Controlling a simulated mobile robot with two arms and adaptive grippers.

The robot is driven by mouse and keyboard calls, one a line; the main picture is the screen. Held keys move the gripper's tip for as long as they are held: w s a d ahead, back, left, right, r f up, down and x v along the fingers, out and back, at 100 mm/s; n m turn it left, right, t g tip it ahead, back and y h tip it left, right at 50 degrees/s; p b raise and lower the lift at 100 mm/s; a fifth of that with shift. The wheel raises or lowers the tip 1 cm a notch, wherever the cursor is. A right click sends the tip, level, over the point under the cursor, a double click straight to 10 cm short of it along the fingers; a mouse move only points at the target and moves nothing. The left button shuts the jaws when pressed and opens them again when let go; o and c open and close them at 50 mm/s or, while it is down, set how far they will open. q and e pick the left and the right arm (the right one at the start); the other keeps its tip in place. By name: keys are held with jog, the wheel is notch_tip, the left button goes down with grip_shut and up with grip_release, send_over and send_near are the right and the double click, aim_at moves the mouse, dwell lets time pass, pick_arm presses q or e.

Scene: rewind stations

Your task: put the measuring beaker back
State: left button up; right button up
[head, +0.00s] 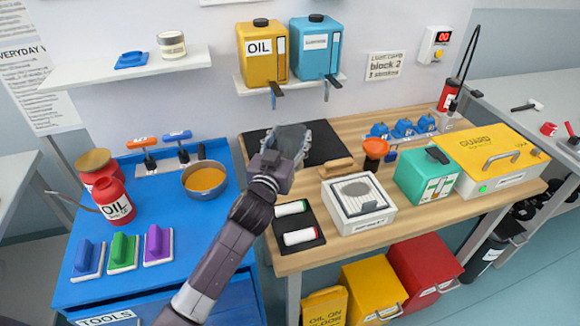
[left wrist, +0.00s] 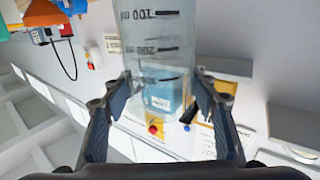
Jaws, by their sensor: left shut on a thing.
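My left gripper (head: 284,150) is shut on the measuring beaker (head: 291,133), a clear vessel. In the head view the beaker appears in front of the black mat (head: 326,148) at the back left of the wooden bench; I cannot tell its exact height. In the left wrist view the beaker (left wrist: 152,40) stands between the two fingers (left wrist: 163,82), with dark graduation marks and numbers on its side. Things behind show through its clear wall. In the head view the gripper hides part of the beaker. My right gripper is not in view.
Yellow oil (head: 262,52) and blue (head: 316,50) dispensers sit above the bench. A white device (head: 357,205), teal box (head: 425,176) and yellow guard case (head: 492,156) crowd the bench's right side.

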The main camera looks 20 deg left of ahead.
aim_at(290, 156)
pick_arm(q)
notch_tip(290, 156, down, 6)
jog(key=shift+f, duration=0.15)
dwell(0.3)
jog(key=shift+f+b, duration=0.65)
jog(key=shift+b, duration=0.1)
jog(key=shift+r, duration=0.1)
jog(key=o, duration=1.5)
